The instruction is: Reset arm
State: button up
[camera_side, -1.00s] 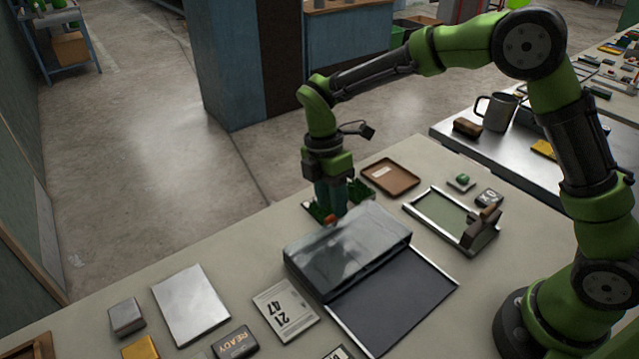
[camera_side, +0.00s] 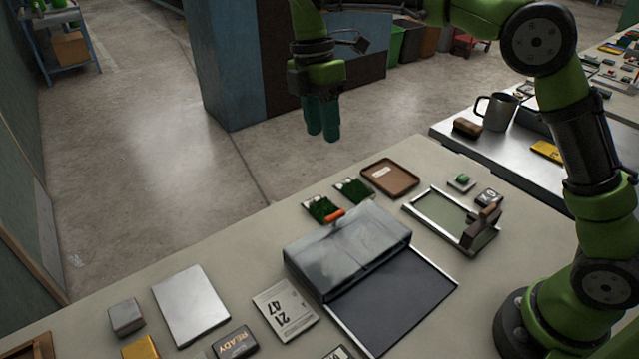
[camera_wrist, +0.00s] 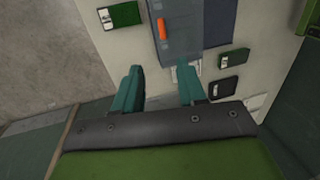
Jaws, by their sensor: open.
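In the side view my gripper (camera_side: 320,138) hangs in the air above the table's far edge, its two teal fingers pointing down. It is open and empty; in the wrist view its fingers (camera_wrist: 158,75) stand apart with nothing between them. Two small green turf samples (camera_side: 322,208) (camera_side: 354,188) lie on the table below it. A grey cover (camera_side: 348,250) lies close in front of them, with an orange piece (camera_side: 333,216) at its far edge. The orange piece also shows in the wrist view (camera_wrist: 162,28).
A brown tray (camera_side: 390,178) and a metal-framed tray (camera_side: 450,219) with a brown-handled tool lie to the right. A dark panel (camera_side: 395,305) lies before the cover. A number card (camera_side: 286,310), silver plate (camera_side: 190,305) and small blocks lie left. Air around my gripper is clear.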

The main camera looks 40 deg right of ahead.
jog(key=s+d+m+t+y, duration=0.1)
jog(key=s+d+m+t, duration=0.3)
jog(key=s+m, duration=0.6)
jog(key=s+d+m+t+y, duration=0.1)
jog(key=s+d+m+t, duration=0.4)
jog(key=s+m, duration=0.5)
jog(key=shift+s+d+r+m, duration=0.35)
jog(key=shift+d+m, duration=0.25)
jog(key=shift+m, duration=0.4)
